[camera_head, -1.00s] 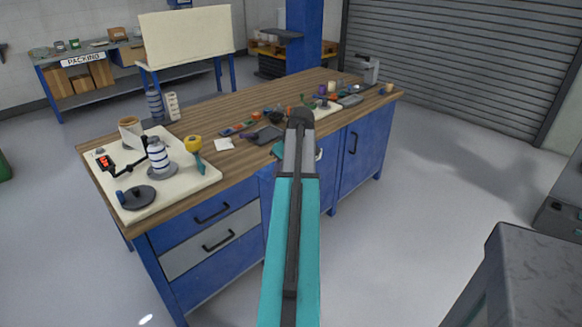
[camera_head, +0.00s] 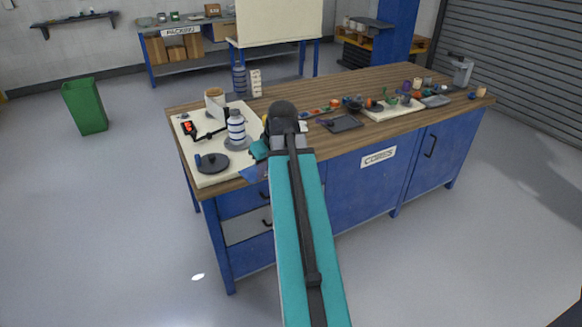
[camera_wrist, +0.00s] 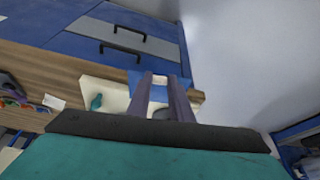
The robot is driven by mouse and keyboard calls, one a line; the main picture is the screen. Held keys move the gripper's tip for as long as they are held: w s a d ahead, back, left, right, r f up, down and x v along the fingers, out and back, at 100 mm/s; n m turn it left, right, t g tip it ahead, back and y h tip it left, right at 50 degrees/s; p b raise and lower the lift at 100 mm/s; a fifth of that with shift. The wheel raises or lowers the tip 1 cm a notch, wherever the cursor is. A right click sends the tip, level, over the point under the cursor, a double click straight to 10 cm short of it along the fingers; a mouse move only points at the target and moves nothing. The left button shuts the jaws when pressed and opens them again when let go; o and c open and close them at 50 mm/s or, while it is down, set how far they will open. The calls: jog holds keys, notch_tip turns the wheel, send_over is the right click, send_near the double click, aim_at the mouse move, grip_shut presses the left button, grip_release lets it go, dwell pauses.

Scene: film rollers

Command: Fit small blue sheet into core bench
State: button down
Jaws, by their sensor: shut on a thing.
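My gripper (camera_wrist: 165,98) is shut on a small blue sheet (camera_wrist: 136,77), which shows between and beyond the fingertips in the wrist view. In the head view my arm hides most of the gripper. Part of the blue sheet (camera_head: 252,174) shows left of the arm, by the front edge of the core bench (camera_head: 320,152). The bench has a wooden top, blue sides and a label reading CORES. I cannot tell whether the sheet touches the bench or its cream mat.
A cream mat (camera_head: 207,178) at the bench's left end bears a striped roller (camera_head: 236,128), a dark disc (camera_head: 212,163) and a cardboard core (camera_head: 214,101). Several small parts and a dark tray (camera_head: 340,123) lie farther right. The floor in front is clear.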

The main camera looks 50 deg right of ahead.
jog(key=w+a+r, duration=0.1)
jog(key=w+a, duration=0.4)
jog(key=a, duration=0.6)
jog(key=w+a+r+n, duration=0.1)
jog(key=w+a, duration=0.4)
jog(key=a, duration=0.7)
jog(key=w+a+r, duration=0.3)
jog(key=w+a, duration=0.2)
jog(key=a, duration=0.7)
jog(key=shift+w+n+y, duration=0.15)
jog(key=shift+n+y, duration=0.15)
jog(key=shift+n, duration=0.1)
